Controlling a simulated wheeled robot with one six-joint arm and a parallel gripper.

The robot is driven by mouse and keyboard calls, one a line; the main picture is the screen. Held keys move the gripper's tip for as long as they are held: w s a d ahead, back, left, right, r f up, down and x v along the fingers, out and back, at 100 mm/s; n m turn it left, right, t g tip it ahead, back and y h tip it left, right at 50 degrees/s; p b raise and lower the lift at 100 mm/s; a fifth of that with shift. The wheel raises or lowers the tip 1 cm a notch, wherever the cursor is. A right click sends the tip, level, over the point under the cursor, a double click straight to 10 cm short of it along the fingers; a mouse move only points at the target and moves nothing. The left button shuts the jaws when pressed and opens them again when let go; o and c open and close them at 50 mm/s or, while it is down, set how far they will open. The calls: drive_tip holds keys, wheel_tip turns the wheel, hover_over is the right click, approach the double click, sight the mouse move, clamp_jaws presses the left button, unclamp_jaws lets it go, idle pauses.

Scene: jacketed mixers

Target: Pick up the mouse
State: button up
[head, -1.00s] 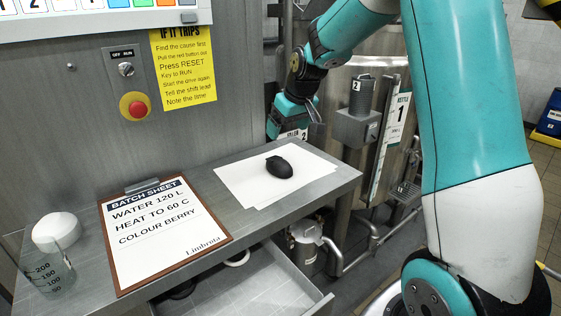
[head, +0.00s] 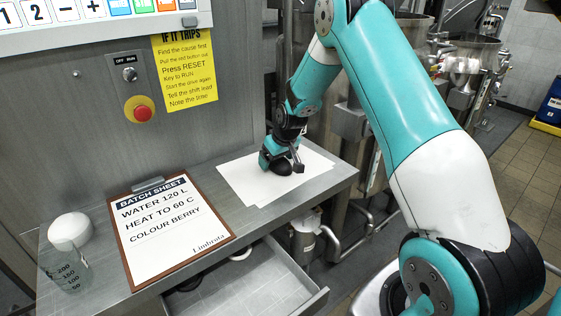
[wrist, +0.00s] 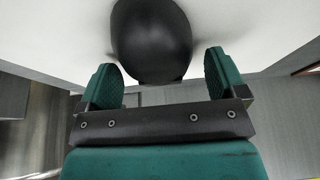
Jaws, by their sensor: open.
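The black mouse (head: 281,168) lies on white paper sheets on the grey shelf, partly hidden by my gripper in the head view. In the wrist view the mouse (wrist: 151,40) is at the top middle, its near end close to the gap between my fingers. My gripper (wrist: 166,78) is open, with one green finger to each side of the mouse's near end. I see no finger closed on it. In the head view my gripper (head: 284,160) is low over the paper at the mouse.
The white paper (head: 246,184) lies near the shelf's right end. A clipboard batch sheet (head: 172,230), a white round object (head: 69,229) and a clear beaker (head: 66,271) are to the left. An open drawer (head: 262,287) is below. A red button (head: 141,112) is on the panel.

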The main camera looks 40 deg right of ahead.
drive_tip(key=c, duration=1)
drive_tip(key=shift+c, duration=0.2)
